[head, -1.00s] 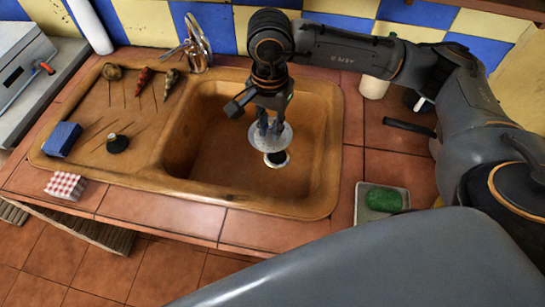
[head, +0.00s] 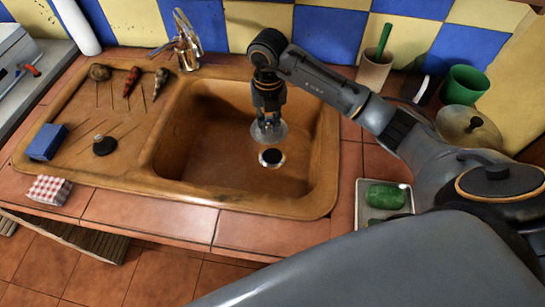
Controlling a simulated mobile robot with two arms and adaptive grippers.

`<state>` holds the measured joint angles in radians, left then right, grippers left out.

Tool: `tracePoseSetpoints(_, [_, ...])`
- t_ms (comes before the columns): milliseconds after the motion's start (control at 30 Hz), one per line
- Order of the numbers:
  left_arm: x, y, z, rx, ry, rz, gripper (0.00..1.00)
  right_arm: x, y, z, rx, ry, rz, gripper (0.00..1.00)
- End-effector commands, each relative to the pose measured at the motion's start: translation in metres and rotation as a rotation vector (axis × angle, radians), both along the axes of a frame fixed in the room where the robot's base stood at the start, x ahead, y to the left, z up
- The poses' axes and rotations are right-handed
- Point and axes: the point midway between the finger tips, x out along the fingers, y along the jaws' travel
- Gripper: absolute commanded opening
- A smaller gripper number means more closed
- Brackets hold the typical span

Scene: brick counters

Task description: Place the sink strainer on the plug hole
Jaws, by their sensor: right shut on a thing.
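The sink strainer (head: 268,133) is a round grey metal disc held below my right gripper (head: 267,122). The gripper points down into the brown sink basin (head: 205,150) and is shut on the strainer. The plug hole (head: 271,158) is a dark round hole with a pale rim in the basin floor. In the picture the strainer shows just above the hole and apart from it; its exact height is hard to tell. The fingertips are small and partly blend with the strainer. My left gripper is out of view.
The tap (head: 186,42) stands behind the sink. The drainboard holds a black plug (head: 104,145), a blue sponge (head: 47,141) and several small items. A tray with green soap (head: 385,196) lies right of the sink. Cups (head: 464,85) and a pot lid (head: 468,130) stand at the back right.

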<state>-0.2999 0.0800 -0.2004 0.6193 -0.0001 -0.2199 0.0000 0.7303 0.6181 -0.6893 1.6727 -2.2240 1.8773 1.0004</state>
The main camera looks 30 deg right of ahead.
Motion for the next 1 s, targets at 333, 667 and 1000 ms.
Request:
tracePoseSetpoints(333, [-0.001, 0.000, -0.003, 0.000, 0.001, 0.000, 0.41, -0.002, -0.010, -0.033, 0.000, 0.003, -0.297, 0.00])
tracePoseSetpoints(667, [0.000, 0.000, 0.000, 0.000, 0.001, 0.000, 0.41, -0.001, -0.010, -0.081, 0.000, 0.000, -0.294, 0.00])
tracePoseSetpoints(1000, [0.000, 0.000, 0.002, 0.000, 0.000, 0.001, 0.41, -0.001, -0.009, -0.118, 0.000, 0.000, -0.293, 0.00])
